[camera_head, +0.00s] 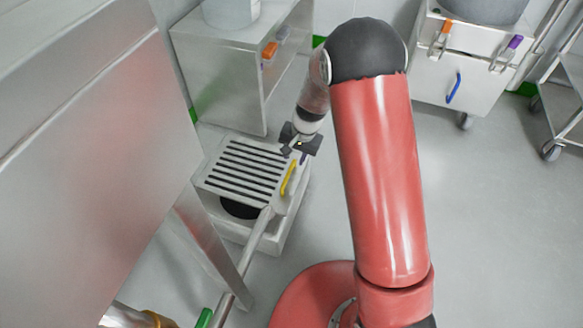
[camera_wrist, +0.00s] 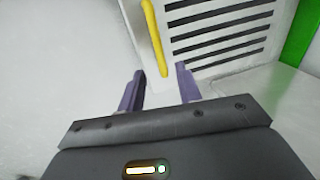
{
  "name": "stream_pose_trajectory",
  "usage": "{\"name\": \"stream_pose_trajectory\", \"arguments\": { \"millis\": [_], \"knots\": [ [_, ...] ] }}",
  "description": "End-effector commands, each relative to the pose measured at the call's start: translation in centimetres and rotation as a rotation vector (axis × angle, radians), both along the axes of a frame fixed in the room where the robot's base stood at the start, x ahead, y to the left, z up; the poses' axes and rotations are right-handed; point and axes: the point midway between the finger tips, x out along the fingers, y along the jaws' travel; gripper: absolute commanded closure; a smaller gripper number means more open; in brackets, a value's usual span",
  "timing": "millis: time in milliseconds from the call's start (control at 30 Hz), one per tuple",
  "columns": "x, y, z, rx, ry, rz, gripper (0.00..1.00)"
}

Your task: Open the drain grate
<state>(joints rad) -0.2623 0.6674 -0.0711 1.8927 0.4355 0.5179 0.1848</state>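The drain grate (camera_head: 243,170) is a pale slotted plate on a low white box, with a dark round opening (camera_head: 240,208) visible below it. A yellow handle (camera_head: 288,178) stands along its right edge. In the wrist view, the yellow handle (camera_wrist: 153,38) is ahead of my fingertips, with the slotted grate (camera_wrist: 215,35) to its right. My gripper (camera_wrist: 160,82) has its two purple fingers apart, with nothing held between them. The handle's lower end appears close to the gap between the fingertips; contact cannot be told. In the head view, my gripper (camera_head: 302,156) is at the grate's upper right corner.
A metal pipe (camera_head: 257,243) runs up to the box's front. A large steel cabinet (camera_head: 85,150) fills the left. A steel cabinet (camera_head: 235,75) with an orange handle stands behind the grate. A wheeled cabinet (camera_head: 465,75) and a cart (camera_head: 560,110) stand right. The floor (camera_head: 490,230) at right is clear.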

Motion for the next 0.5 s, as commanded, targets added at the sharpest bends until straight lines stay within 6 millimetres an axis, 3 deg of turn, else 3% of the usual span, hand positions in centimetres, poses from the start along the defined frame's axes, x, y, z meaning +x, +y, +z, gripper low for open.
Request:
{"name": "stream_pose_trajectory", "arguments": {
  "millis": [200, 500],
  "knots": [
    [0.1, 0.6, -3.8, -0.001, 0.004, 0.0, 0.66],
    [0.4, 1.1, -5.8, 0.0, 0.0, 0.001, 0.66]
  ]
}}
